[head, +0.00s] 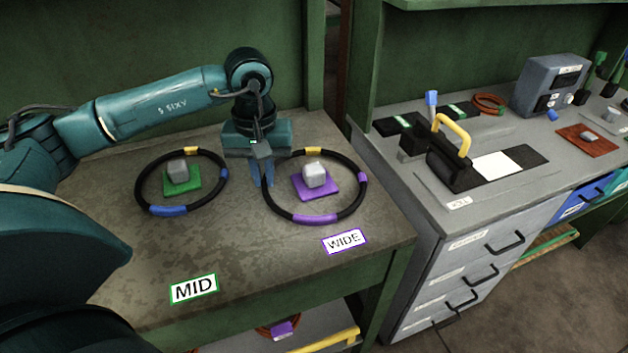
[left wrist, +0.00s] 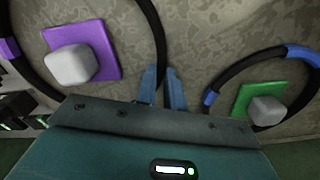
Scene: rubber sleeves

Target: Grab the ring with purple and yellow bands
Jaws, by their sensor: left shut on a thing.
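The black ring with purple and yellow bands (head: 316,219) lies on the table around a purple pad (head: 326,192) with a pale block (head: 314,175) on it. In the left wrist view the ring (left wrist: 151,30) runs down to my fingertips. My left gripper (head: 263,184) points down at the ring's left side and is shut on it. Its two fingers (left wrist: 162,72) show in the left wrist view with the ring's edge between them. The ring appears flat on the table. My right gripper is not in view.
To the left, a black ring with blue and yellow bands (head: 168,210) lies around a green pad (head: 190,189) with a grey block (head: 178,170). Labels MID (head: 194,288) and WIDE (head: 345,241) lie at the front. A grey bench (head: 398,175) stands right.

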